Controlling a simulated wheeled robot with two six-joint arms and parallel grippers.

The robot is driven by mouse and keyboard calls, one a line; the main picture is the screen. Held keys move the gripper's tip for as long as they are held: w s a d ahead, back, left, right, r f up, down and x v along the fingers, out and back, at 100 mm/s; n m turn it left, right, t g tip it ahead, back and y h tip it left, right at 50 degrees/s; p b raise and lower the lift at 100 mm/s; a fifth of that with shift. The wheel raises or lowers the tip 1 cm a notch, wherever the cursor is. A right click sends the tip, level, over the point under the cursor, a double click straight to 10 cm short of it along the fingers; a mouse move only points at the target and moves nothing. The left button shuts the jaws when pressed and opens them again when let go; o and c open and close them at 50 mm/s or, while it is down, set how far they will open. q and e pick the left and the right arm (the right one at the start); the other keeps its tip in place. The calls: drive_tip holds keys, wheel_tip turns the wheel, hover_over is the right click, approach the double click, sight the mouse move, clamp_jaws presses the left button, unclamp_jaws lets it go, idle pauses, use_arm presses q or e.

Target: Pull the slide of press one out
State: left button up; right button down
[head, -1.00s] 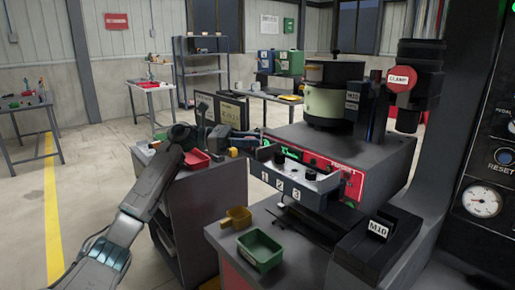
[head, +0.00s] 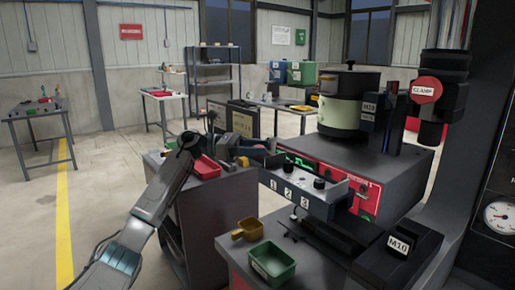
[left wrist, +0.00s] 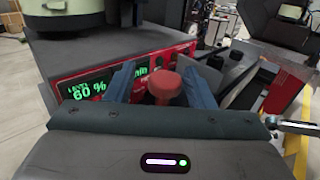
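My left gripper (head: 262,157) reaches in from the left at the left end of the machine front. In the left wrist view its two blue fingers (left wrist: 162,88) are apart. A red round-headed knob (left wrist: 166,84) shows between them, with no clear contact. A grey block labelled 1, 2, 3 (head: 300,191) with black knobs juts from the machine front, beside the gripper; I cannot tell whether it is the slide of press one. Behind it is a red panel (head: 350,190) with a green display, reading 60 % in the left wrist view (left wrist: 88,91). My right gripper is out of view.
A green bin (head: 272,262) and a yellow scoop (head: 247,229) are on the front table. A dark block labelled M10 (head: 405,250) stands to their right. A red tray (head: 206,167) lies on the cart left. A column with a red CLAMP disc (head: 426,90) stands at right.

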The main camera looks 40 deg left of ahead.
use_arm(q)
drive_tip(key=shift+s+a, duration=0.1)
drive_tip(key=shift+s, duration=0.05)
drive_tip(key=b+v, duration=0.3)
drive_tip(key=v, duration=0.7)
drive_tip(key=shift+a, duration=0.25)
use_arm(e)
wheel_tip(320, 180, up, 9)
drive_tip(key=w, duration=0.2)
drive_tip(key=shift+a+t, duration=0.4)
